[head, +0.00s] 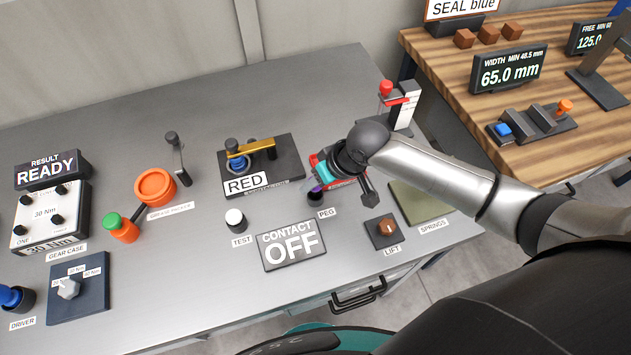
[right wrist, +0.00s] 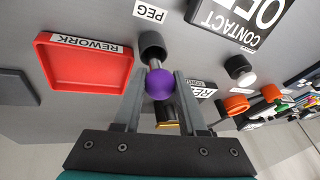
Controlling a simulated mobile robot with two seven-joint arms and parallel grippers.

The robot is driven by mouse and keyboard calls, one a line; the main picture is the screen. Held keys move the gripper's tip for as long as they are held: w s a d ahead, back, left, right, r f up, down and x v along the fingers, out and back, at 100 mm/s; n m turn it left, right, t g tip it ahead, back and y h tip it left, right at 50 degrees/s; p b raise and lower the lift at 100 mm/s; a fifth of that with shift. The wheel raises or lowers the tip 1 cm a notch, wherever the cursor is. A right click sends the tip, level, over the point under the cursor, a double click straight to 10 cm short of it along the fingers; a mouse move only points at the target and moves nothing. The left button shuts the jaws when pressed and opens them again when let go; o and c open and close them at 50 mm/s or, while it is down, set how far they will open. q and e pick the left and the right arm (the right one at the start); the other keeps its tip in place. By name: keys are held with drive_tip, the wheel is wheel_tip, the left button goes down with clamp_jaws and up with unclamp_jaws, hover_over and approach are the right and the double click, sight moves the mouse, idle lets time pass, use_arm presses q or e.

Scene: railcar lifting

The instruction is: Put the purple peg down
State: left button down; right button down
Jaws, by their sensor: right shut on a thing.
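The purple peg (right wrist: 160,84) has a round purple knob and a short metal shaft. My right gripper (right wrist: 159,78) is shut on the knob; it also shows in the head view (head: 322,177), largely hidden by its own arm. The shaft points at the black round holder (right wrist: 152,45) and meets its mouth in the right wrist view; how deep it sits I cannot tell. In the head view a sliver of purple (head: 317,188) shows just above the holder (head: 314,194), behind the PEG label (head: 327,212). My left gripper is in neither view.
A red REWORK tray (right wrist: 47,65) lies beside the holder. The CONTACT OFF display (head: 291,245), TEST button (head: 235,219) and LIFT switch (head: 382,231) are near. The RED fixture (head: 290,155) with its brass bar stands behind.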

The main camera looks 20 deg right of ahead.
drive_tip(key=shift+c, duration=2.3)
unclamp_jaws()
drive_tip(key=shift+f, duration=0.1)
drive_tip(key=p+v, duration=0.2)
drive_tip(key=v, duration=1)
